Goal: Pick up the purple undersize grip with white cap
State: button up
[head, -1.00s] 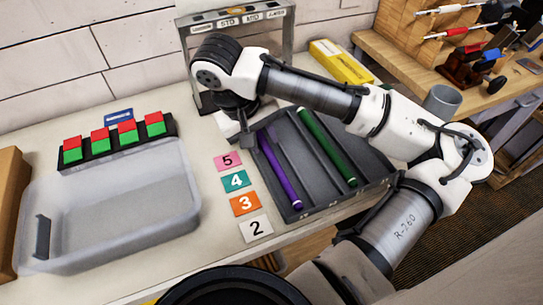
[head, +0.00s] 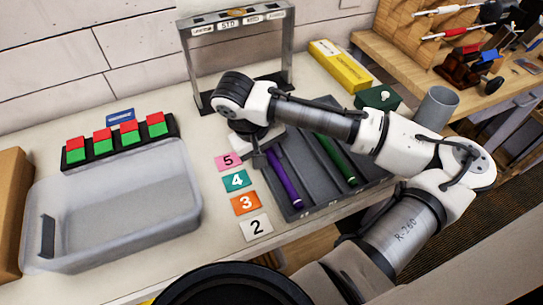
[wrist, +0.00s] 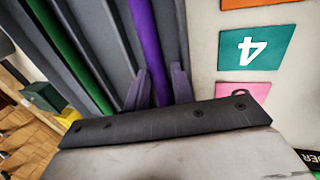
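The purple grip (head: 284,180) lies lengthwise in a slot of the dark grey divided tray, its pale-capped end toward the front edge. A green grip (head: 338,160) lies in a slot to its right. My gripper (head: 262,158) is low over the tray's left side, near the far part of the purple grip. In the wrist view the purple grip (wrist: 146,35) runs between my two fingers (wrist: 159,85), which look open with one on each side of it. The purple grip's far end is hidden by my arm, and its cap is outside the wrist view.
Number cards, such as the teal 4 (head: 236,181), lie left of the tray (head: 315,208). A translucent bin (head: 110,200) and red-green blocks are farther left. A metal frame (head: 186,60) stands behind; a yellow box (head: 340,65) and grey cup (head: 437,108) are right.

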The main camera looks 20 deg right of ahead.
jog(key=shift+f, duration=0.15)
grip_shut()
notch_tip(320, 180, up, 20)
jog(key=shift+b, duration=0.45)
notch_tip(320, 180, up, 5)
jog(key=p, duration=0.6)
send_over(269, 159)
jog(key=shift+s+b, duration=0.15)
jog(key=shift+b, duration=0.15)
